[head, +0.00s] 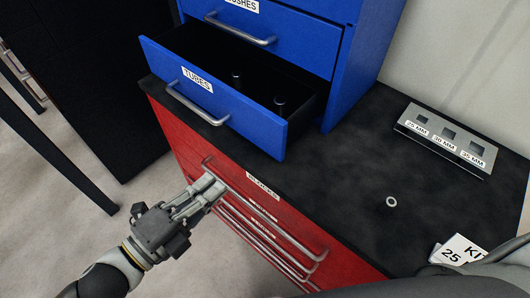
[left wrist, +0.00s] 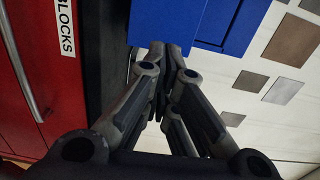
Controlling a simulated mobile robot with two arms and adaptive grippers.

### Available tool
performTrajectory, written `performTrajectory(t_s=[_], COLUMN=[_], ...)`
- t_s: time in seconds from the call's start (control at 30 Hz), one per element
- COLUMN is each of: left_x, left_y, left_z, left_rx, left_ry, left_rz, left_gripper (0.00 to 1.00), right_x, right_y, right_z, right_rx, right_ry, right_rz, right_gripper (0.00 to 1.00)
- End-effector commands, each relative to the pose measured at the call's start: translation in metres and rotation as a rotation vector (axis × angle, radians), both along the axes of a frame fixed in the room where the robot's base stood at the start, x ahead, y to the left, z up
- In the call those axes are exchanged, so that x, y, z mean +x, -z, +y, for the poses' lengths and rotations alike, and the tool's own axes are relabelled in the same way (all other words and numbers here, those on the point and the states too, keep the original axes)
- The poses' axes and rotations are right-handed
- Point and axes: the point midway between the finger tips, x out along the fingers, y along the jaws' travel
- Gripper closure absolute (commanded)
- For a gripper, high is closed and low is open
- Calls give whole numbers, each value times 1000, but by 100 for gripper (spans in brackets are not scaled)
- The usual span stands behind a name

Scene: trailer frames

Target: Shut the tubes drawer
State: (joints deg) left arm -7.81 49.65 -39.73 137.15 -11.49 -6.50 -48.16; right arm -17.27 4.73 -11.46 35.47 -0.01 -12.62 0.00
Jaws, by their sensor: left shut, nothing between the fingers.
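The blue tubes drawer (head: 238,112), labelled TUBES, is pulled out of the blue cabinet (head: 352,72). Its bar handle (head: 196,106) is on its front, and two dark upright tubes stand on its black floor. My left gripper (head: 217,186) is shut and empty. In the head view it appears below the drawer front, overlapping the red chest's front near a handle. In the left wrist view its closed fingers (left wrist: 158,52) point toward a blue surface (left wrist: 222,22); whether they touch it I cannot tell. My right gripper is not in view.
The red chest (head: 190,150) has a black top (head: 340,160) under the cabinet. On it are a grey size block (head: 445,138), a small tube (head: 391,202) and a kit card (head: 458,250). A dark table leg (head: 60,160) stands at left. The floor between is clear.

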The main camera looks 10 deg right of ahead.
Motion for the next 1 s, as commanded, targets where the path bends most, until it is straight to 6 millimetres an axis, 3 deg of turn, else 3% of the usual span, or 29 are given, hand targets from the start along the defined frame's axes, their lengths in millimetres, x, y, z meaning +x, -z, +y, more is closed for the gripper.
performTrajectory(t_s=[0.27,0.8,1.0], left_x=[3,60,73], left_y=[-4,-5,-2], left_z=[-12,-91,-109], left_rx=[-5,-4,-3], left_ry=[15,16,16], left_rz=[-25,-22,-20], left_gripper=[100,100,100], right_x=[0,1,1], right_y=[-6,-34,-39], right_z=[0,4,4], right_rx=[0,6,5], right_ry=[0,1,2], right_rz=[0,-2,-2], right_gripper=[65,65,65])
